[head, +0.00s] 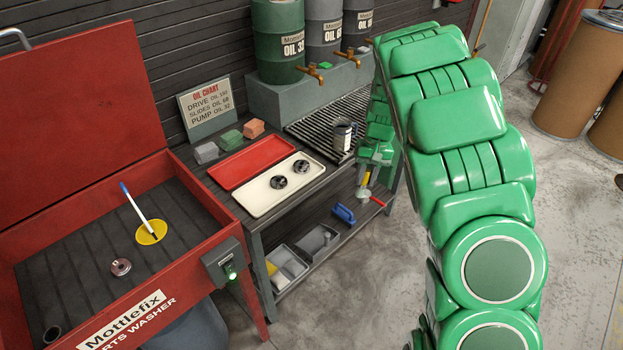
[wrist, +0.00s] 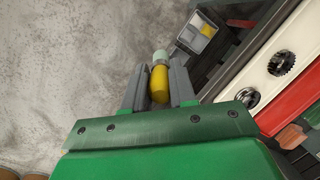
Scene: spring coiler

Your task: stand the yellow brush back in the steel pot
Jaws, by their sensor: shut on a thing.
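My gripper (wrist: 160,88) is shut on the yellow brush (wrist: 159,84); its pale tip sticks out beyond the fingers. In the head view, part of the brush's yellow handle (head: 367,180) shows below my gripper (head: 365,177), pale end down, beside the bench's right end. A grey metal can with a pale label (head: 342,136) stands on the grate. I cannot tell for sure which one is the steel pot.
The red parts washer (head: 195,187) has its lid up. Inside are a yellow disc (head: 151,233) with a blue-and-white stick and a metal part (head: 120,267). The bench holds red and cream trays (head: 290,203); bins (head: 318,243) sit on its lower shelf.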

